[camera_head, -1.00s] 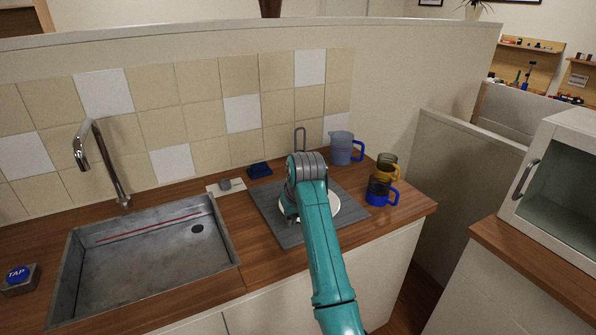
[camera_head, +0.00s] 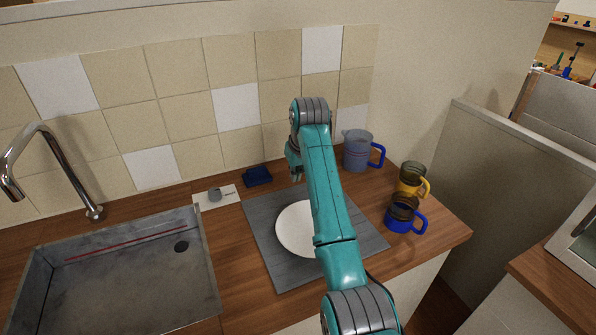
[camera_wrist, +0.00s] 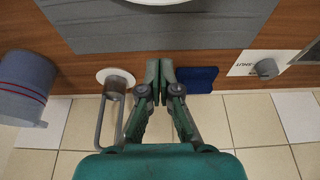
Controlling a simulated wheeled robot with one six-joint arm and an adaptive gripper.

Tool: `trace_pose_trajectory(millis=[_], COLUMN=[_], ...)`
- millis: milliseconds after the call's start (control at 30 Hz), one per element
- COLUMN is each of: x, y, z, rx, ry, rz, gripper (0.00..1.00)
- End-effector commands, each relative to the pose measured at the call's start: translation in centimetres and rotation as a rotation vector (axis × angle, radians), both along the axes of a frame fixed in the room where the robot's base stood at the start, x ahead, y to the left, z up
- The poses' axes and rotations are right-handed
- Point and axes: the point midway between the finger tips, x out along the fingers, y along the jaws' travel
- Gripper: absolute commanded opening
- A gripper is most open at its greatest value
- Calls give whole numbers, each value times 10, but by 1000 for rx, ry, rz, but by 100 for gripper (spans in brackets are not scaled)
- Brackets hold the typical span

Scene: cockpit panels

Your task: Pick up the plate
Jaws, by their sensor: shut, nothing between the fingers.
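The white round plate (camera_head: 296,228) lies flat on the grey slatted mat (camera_head: 262,238). My arm covers its right side in the head view. In the wrist view only a slice of the plate (camera_wrist: 152,2) shows at the top edge, on the mat (camera_wrist: 215,28). My gripper (camera_wrist: 160,66) is shut and empty, beyond the mat's wall-side edge. It is apart from the plate. In the head view my gripper (camera_head: 294,165) is partly hidden behind my arm.
A blue sponge (camera_wrist: 196,79) and a looped metal handle on a white base (camera_wrist: 114,76) flank my gripper. A jug (camera_head: 358,151), yellow-handled mug (camera_head: 411,180) and blue mug (camera_head: 404,216) stand right. The sink (camera_head: 130,270) is left; the tiled wall (camera_head: 185,110) is close behind.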

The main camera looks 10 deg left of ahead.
Motion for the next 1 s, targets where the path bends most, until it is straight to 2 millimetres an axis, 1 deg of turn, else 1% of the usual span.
trace_pose_trajectory(millis=[33, 200, 467, 1000], x=[2, 9, 17, -12], y=[2, 6, 12, -8], z=[-9, -33, -61, -61], rx=[-1, -1, -1, 1], ry=[3, 2, 2, -1], rz=[0, 0, 0, 0], gripper=[0, 0, 0, 0])
